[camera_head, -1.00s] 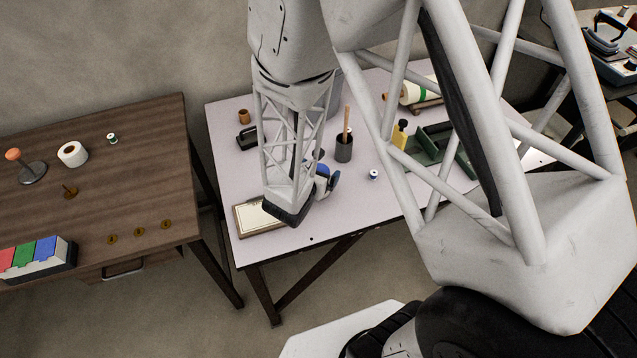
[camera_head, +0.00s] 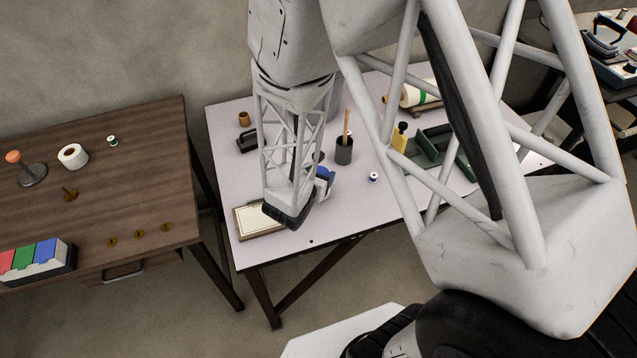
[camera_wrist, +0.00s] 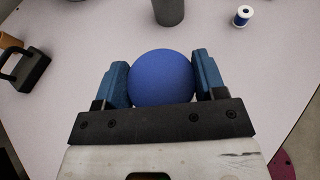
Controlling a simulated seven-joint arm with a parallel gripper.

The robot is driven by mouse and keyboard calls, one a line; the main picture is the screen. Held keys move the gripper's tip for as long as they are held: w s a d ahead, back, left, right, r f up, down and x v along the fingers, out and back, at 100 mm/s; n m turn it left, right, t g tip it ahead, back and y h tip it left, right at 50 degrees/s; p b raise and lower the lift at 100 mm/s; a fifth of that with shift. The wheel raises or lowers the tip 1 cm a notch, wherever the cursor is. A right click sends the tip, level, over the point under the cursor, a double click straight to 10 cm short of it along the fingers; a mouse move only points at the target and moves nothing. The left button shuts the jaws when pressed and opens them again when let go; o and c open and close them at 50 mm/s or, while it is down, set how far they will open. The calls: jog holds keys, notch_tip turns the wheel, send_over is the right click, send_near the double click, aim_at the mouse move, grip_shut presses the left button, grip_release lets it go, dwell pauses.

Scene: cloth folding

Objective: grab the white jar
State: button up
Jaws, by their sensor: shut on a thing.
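In the wrist view a round, smooth blue thing (camera_wrist: 161,78) sits between the two blue fingers of my gripper (camera_wrist: 160,65). Both fingers touch its sides, and my gripper is shut on it. I cannot tell whether this is a ball or the blue lid of a jar; no white jar body shows below it. In the head view my gripper (camera_head: 323,176) is mostly hidden behind my own wrist, low over the pale table (camera_head: 350,207).
A framed board (camera_head: 243,221) lies close by at the left. A dark cup with a stick (camera_head: 344,151) stands behind, and a small white-and-blue spool (camera_head: 373,176) is to the right. A green tray (camera_head: 440,150) is farther right. The front right of the tabletop is clear.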

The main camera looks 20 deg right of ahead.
jog(key=shift+r, duration=0.15)
jog(key=shift+r, duration=1.7)
jog(key=s+a+r, duration=0.1)
jog(key=s, duration=1.5)
jog(key=shift+r, duration=0.2)
